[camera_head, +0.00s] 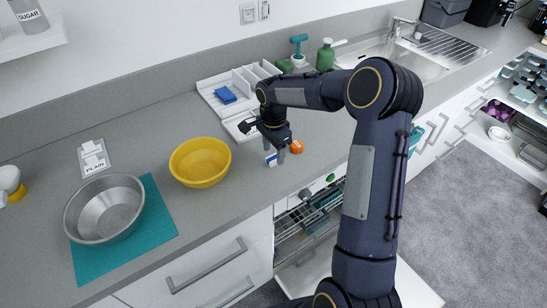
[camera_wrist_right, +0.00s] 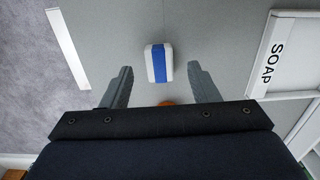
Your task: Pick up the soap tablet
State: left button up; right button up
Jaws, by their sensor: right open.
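The soap tablet (camera_wrist_right: 158,63), white with a blue band, lies on the grey counter. In the head view it shows (camera_head: 271,159) just below my right gripper (camera_head: 275,146), near the counter's front edge. In the right wrist view my right gripper (camera_wrist_right: 160,74) is open, with its two fingers apart. The tablet is just ahead of and between the fingertip lines, with clear gaps on both sides. Nothing is held. My left gripper is not in view.
An orange round thing (camera_head: 297,146) lies close to the right gripper. A white tray marked SOAP (camera_wrist_right: 273,58) stands beside it. A yellow bowl (camera_head: 200,162) is to the left, and a metal bowl (camera_head: 104,208) on a teal mat (camera_head: 160,215) is farther left.

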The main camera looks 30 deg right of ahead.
notch_tip(320, 180, down, 2)
jog(key=shift+f, duration=0.1)
jog(key=c, duration=1)
jog(key=shift+c, duration=0.2)
